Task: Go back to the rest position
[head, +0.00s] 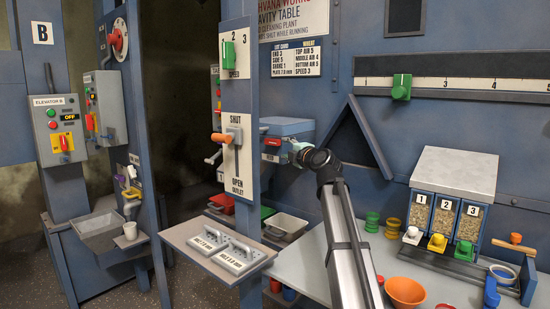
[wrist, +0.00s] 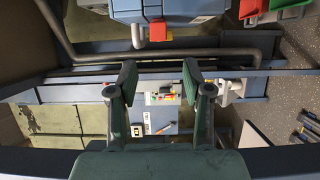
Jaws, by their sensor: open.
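My gripper (head: 293,150) is at the end of my raised arm near the middle of the head view, pointing away to the left. It overlaps the right edge of a blue box with a red front piece (head: 272,142); I cannot tell the gap in depth. In the wrist view my gripper (wrist: 160,78) shows two green-padded fingers spread wide apart, with nothing between them. Beyond them lies a blue control panel (wrist: 163,97) with small coloured parts, well away from the fingertips. No marker for a rest position shows.
A post with an outlet lever (head: 234,135) stands left of my gripper. A shelf with two labelled plates (head: 183,233) juts out below it. The bench at right holds an orange bowl (head: 405,292) and a three-bin dispenser (head: 455,175). A red block (wrist: 158,30) shows in the wrist view.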

